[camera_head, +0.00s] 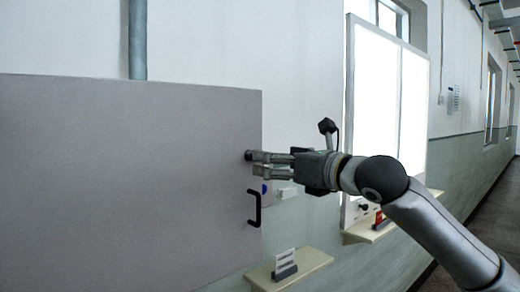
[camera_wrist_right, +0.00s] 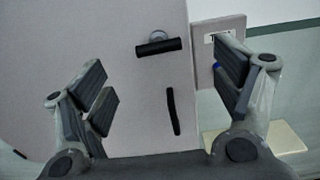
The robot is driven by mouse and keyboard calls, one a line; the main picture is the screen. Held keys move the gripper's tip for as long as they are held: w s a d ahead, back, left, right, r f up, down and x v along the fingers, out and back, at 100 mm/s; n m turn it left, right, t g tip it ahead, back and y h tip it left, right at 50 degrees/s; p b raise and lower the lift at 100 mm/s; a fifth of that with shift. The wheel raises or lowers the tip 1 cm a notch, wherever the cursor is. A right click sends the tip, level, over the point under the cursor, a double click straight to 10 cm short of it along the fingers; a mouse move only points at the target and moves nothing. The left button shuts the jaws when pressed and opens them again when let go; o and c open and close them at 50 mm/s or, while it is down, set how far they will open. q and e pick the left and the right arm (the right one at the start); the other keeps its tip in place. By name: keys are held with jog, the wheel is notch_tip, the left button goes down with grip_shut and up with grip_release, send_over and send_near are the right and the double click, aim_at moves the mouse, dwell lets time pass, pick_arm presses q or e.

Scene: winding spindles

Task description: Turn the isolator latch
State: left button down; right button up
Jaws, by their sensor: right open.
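The isolator latch is a short black bar on a round grey hub (camera_wrist_right: 158,46), on the grey panel door. In the right wrist view the bar lies nearly level, across the line of the upright black pull handle (camera_wrist_right: 173,111) below it. In the head view the latch (camera_head: 249,155) is a small dark knob near the door's right edge, at my right fingertips. My right gripper (camera_head: 257,163) is open and reaches the door from the right. In the wrist view the latch lies between its spread fingers (camera_wrist_right: 163,78), toward the top; contact cannot be told. My left gripper is not in view.
The large grey door (camera_head: 120,180) fills the left, with its black handle (camera_head: 255,209) below the latch. A shelf (camera_head: 315,258) with a small card holder (camera_head: 285,270) juts out below. Another shelf (camera_head: 360,234) and bright window panels (camera_head: 385,110) lie to the right.

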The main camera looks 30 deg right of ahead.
jog(key=w+p, duration=0.1)
jog(key=w, duration=0.3)
jog(key=w+p, duration=0.1)
jog(key=w, duration=0.1)
jog(key=shift+w+a+p, duration=0.2)
jog(key=shift+a+p, duration=0.1)
jog(key=shift+p, duration=0.05)
jog(key=c, duration=1.1)
